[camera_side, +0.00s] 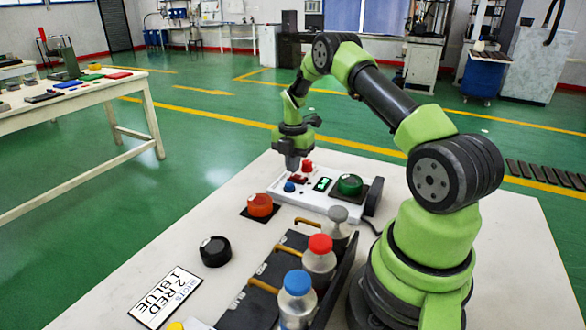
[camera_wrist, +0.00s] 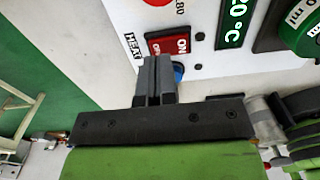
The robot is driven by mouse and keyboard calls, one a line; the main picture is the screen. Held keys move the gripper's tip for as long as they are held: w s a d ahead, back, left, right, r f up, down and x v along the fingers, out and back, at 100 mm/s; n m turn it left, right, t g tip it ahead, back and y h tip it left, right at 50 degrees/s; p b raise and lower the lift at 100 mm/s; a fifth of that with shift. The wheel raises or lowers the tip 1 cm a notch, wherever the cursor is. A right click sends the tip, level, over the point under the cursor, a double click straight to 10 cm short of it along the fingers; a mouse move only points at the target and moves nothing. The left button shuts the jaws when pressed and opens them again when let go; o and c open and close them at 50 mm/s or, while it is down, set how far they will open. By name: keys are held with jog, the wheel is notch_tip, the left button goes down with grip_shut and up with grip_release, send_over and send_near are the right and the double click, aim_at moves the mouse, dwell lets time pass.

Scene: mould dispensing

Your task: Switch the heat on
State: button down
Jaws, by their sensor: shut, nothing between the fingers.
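The red heat switch (camera_wrist: 167,44), marked ON and OFF with a HEAT label (camera_wrist: 132,46) beside it, is on a white control panel (camera_side: 281,197). It also shows in the side view (camera_side: 299,179), just below my gripper. My gripper (camera_wrist: 154,62) is shut and empty, its fingertips over the lower left edge of the switch in the wrist view. In the side view, my gripper (camera_side: 292,166) points down over the panel's left part. I cannot tell whether the fingertips touch the switch. The fingers hide part of the OFF side.
The panel has a blue button (camera_wrist: 178,71), a red knob (camera_side: 307,167), a lit green display (camera_side: 322,184) reading about 20 °C and a green dial (camera_side: 350,185).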

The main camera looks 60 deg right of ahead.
aim_at(298, 177)
jog(key=shift+f, duration=0.75)
jog(key=shift+f, duration=0.15)
jog(key=shift+s, duration=0.1)
jog(key=shift+s+r, duration=0.25)
jog(key=shift+s, duration=0.4)
notch_tip(298, 177, up, 14)
dwell(0.4)
